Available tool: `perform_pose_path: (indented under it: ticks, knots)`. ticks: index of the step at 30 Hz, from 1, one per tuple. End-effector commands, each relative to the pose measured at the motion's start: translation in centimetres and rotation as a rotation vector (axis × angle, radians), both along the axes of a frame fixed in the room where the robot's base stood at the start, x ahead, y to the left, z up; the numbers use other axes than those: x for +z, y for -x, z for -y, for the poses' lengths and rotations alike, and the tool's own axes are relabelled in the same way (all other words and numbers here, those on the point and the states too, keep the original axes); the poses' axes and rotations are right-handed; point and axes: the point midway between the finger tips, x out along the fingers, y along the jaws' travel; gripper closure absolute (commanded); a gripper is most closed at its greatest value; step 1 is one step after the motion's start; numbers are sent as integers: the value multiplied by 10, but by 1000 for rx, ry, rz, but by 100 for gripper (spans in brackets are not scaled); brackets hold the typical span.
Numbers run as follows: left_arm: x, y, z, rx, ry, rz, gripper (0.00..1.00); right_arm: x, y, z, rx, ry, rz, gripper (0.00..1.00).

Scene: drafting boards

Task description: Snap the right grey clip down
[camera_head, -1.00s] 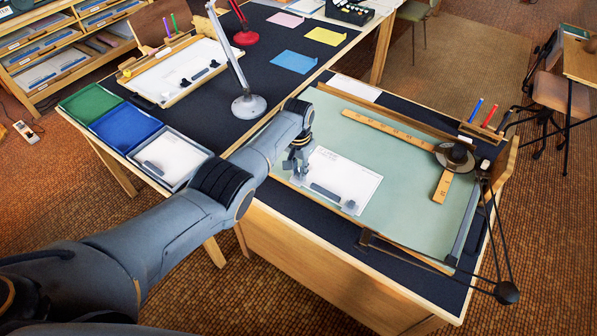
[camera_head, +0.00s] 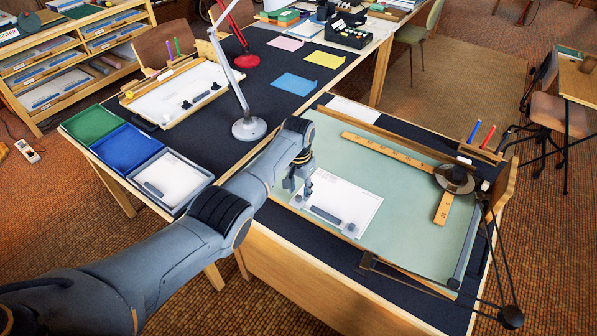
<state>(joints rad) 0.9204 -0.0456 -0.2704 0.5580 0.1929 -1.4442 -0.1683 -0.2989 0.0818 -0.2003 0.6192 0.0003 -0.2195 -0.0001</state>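A white sheet (camera_head: 349,199) lies on the green drafting board (camera_head: 400,225). A dark grey bar (camera_head: 325,215) lies along the sheet's near edge. A small grey clip (camera_head: 350,229) stands at the right end of that edge; whether it is up or down is too small to tell. The left end of the edge is partly hidden by my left gripper (camera_head: 299,190), which points down over the sheet's left side, away from the right clip. I see nothing held in it, but its finger opening is unclear. My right gripper is not in view.
A grey lamp base (camera_head: 249,128) stands behind my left arm. Green, blue and grey trays (camera_head: 193,199) sit at the left. The board's middle is clear.

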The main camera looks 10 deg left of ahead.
Motion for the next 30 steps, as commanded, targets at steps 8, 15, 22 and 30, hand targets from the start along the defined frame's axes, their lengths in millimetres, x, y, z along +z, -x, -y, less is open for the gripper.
perform_pose_path:
  ticks: [8, 15, 22, 30]
  knots:
    - [52, 0, -1, 2, 0, 5, 60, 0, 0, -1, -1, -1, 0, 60]
    - [91, 2, -1, 1, 0, 1, 60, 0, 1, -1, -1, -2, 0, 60]
    - [102, 2, -1, 1, 0, -1, 60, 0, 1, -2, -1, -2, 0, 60]
    - [101, 3, -1, 1, -1, -2, 60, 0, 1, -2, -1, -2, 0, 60]
